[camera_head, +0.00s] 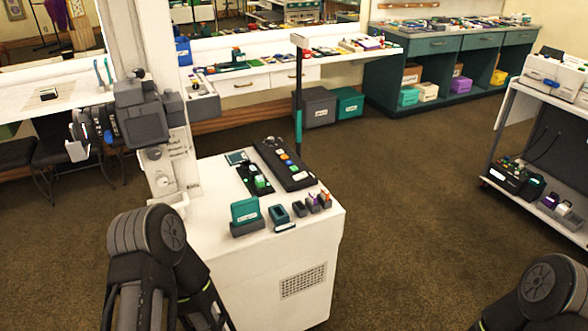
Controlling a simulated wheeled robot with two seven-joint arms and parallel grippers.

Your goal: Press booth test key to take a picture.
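A white booth cabinet (235,285) stands in the middle of the camera_head view. On its top lies a long black control panel (285,163) with several coloured buttons, among them an orange one and a green one. A smaller black panel (251,180) with lit green keys lies beside it on the left. I cannot tell which key is the test key. A dark camera-like device (138,112) is mounted at the white post, left of the cabinet. Links of both my arms show at the bottom, apart from the panels, but neither gripper shows.
A teal box (245,212) and several small holders (312,203) stand along the cabinet's front edge. A thin dark pole (298,105) rises behind the panels. A wheeled cart (520,145) stands at right. Carpet between cabinet and cart is clear.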

